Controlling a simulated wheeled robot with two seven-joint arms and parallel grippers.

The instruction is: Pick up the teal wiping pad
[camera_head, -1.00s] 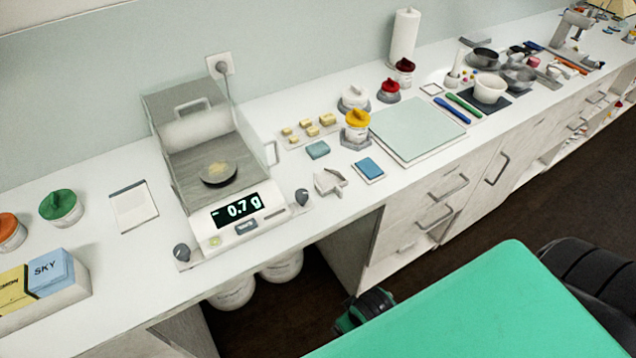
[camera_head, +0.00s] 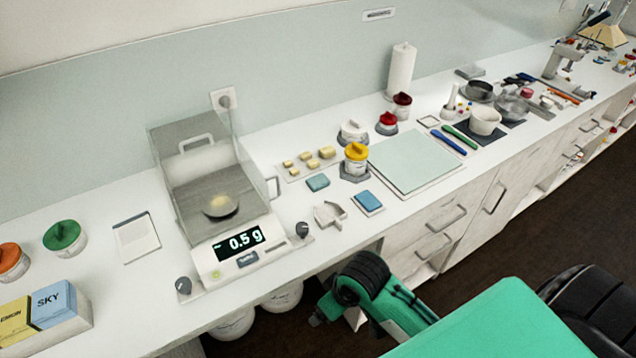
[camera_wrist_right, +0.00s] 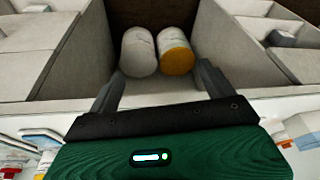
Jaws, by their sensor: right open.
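The teal wiping pad (camera_head: 317,182) lies flat on the white counter in the head view, right of the scale and in front of the small yellow blocks. My right gripper (camera_wrist_right: 159,74) is open, with nothing between its fingers in the right wrist view. In the head view my right arm comes in from the lower right, and its wrist end is in front of the counter's front edge, apart from the pad. The fingertips are hard to make out there. My left gripper is not in view.
A blue pad (camera_head: 368,201) on a white base, a pale holder (camera_head: 330,214) and a yellow-lidded jar (camera_head: 355,160) stand near the teal pad. The scale (camera_head: 232,247) is to the left. A pale board (camera_head: 415,160) is to the right. White tubs (camera_head: 283,297) are under the counter.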

